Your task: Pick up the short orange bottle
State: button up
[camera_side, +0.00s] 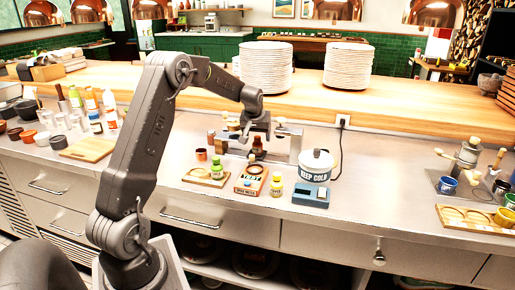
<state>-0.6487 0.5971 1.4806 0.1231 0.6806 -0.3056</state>
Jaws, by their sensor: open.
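My gripper (258,134) is open above the middle of the steel counter, in front of the low metal stand. A small dark reddish-brown bottle (257,148) shows just below my gripper; I cannot tell whether it is between the fingers or behind them. No clearly orange bottle stands out. A short yellow bottle (276,186) with a dark cap stands upright, nearer the front. A green-capped bottle (216,170) stands at a small wooden tray (197,178). A small orange-red cup (201,155) stands behind that tray.
A red-and-white box (249,183) lies in front of my gripper. Plate stacks (266,68) stand on the wooden ledge behind.

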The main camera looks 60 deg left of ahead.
aim_at(257, 139)
jog(key=shift+x, duration=2.35)
jog(key=shift+s, duration=0.2)
jog(key=c, duration=0.9)
